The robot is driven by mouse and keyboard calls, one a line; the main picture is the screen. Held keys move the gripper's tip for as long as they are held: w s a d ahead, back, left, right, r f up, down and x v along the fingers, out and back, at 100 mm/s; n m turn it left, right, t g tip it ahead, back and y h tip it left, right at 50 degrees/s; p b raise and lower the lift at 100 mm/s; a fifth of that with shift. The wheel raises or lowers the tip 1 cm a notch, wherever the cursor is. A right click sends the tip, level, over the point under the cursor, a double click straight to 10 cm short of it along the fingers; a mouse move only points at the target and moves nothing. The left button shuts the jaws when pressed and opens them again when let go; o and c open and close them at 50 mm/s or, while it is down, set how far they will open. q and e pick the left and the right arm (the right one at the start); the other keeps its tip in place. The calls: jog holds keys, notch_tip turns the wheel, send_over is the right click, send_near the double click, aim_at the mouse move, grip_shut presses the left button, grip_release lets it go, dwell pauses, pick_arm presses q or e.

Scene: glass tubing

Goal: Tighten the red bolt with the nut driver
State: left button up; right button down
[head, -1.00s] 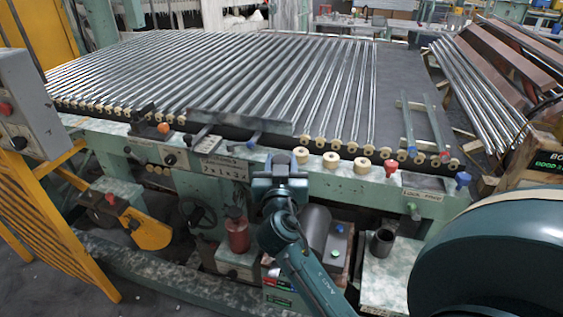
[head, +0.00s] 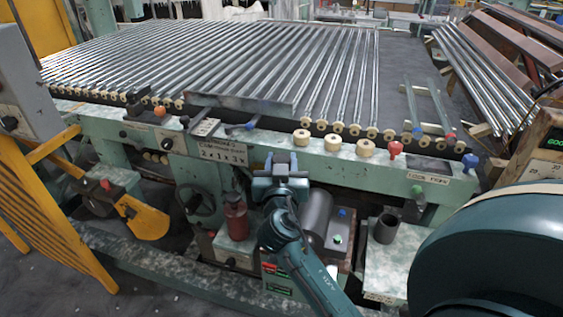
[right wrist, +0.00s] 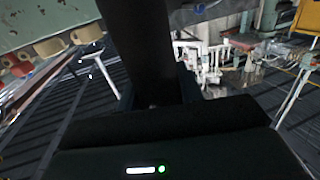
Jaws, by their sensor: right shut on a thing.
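A red-topped knob (head: 395,149), which looks like the red bolt, stands on the front rail of the green machine table (head: 340,168), right of several cream rollers. My right gripper (head: 280,164) is in front of this rail, left of and a little below the red knob, and apart from it. It is shut on a dark, long thing (right wrist: 138,45) that fills the middle of the right wrist view. I cannot tell whether this is the nut driver, and its far end is out of view. My left gripper is not in view.
Glass tubes (head: 330,75) cover the table. A blue knob (head: 470,160) and a green knob (head: 417,191) are near its right end.

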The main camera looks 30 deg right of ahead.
jog(key=shift+r, duration=0.15)
dwell(0.4)
jog(key=shift+b, duration=0.5)
dwell(0.5)
jog(key=shift+f+b, duration=0.95)
jog(key=shift+b, duration=0.1)
dwell(1.5)
jog(key=shift+f+b, duration=0.15)
jog(key=shift+b, duration=0.25)
dwell(0.7)
jog(key=shift+f, duration=0.1)
dwell(0.6)
